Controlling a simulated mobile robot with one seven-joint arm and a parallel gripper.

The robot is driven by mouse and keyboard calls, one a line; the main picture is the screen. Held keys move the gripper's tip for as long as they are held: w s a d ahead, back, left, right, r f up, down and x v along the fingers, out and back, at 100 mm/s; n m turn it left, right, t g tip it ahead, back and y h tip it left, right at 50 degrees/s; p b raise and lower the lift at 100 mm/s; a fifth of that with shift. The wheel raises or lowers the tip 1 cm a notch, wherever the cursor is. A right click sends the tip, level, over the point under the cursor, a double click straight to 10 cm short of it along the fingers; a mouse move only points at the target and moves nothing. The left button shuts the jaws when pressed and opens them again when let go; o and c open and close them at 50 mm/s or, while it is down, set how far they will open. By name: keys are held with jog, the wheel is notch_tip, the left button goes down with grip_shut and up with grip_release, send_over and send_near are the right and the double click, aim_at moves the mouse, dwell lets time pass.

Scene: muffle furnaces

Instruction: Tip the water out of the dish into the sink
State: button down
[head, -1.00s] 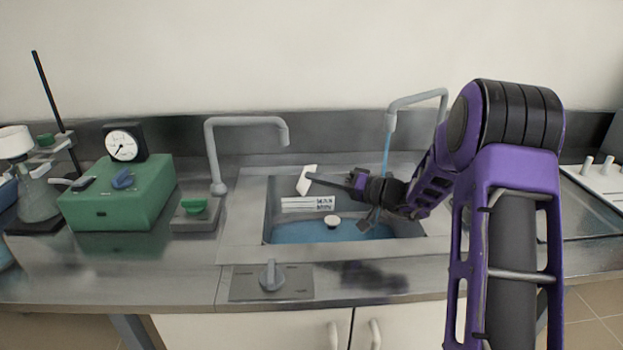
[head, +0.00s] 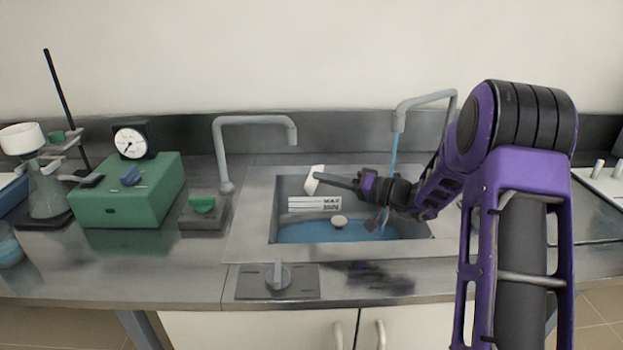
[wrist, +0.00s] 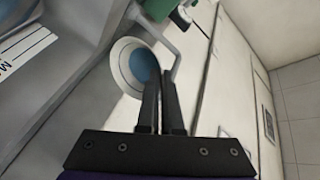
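My gripper (head: 338,179) is over the sink, its fingers shut on the rim of a small white dish (head: 315,180). In the head view the dish is steeply tilted, seen nearly edge-on, above the left part of the basin. In the wrist view the dish (wrist: 124,66) is round and shallow, at the fingertips (wrist: 158,80), with blue inside its rim; one finger hides part of it. The steel sink (head: 250,243) has blue water (head: 305,231) at its bottom. No falling stream from the dish is visible.
Two taps stand behind the sink: a left tap (head: 222,150) and a right tap (head: 399,120) with a blue stream below it. A pale round piece (head: 339,221) is in the basin. A green box (head: 125,200) with a gauge (head: 130,142) stands left. A control knob (head: 278,276) is in front.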

aim_at(316, 170)
jog(key=h+p, duration=0.1)
jog(key=a+r+n+g+h+p, duration=0.1)
jog(key=h, duration=0.1)
jog(key=g+h+p, duration=0.1)
jog(key=shift+w+a+r+p, duration=0.15)
jog(key=shift+a+r+p, duration=0.15)
jog(key=shift+r, duration=0.1)
jog(key=shift+a+r+n+g+h+p, duration=0.1)
jog(key=shift+a+n+g+h+p, duration=0.1)
jog(key=shift+h+p, duration=0.45)
jog(key=shift+a+r+n+g+h+p, duration=0.1)
jog(key=shift+n+g+h+p, duration=0.1)
jog(key=shift+h+p, duration=0.4)
jog(key=shift+w+h+p, duration=0.1)
jog(key=shift+h+p, duration=0.15)
jog(key=shift+p, duration=0.1)
jog(key=shift+f, duration=0.15)
jog(key=shift+a+r+h+p, duration=0.2)
jog(key=shift+h+p, duration=0.1)
jog(key=shift+p, duration=0.35)
jog(key=h+p, duration=0.2)
jog(key=p, duration=0.1)
jog(key=shift+w+a+n+g, duration=0.1)
jog(key=shift+a+n+g, duration=0.2)
jog(key=shift+a, duration=0.1)
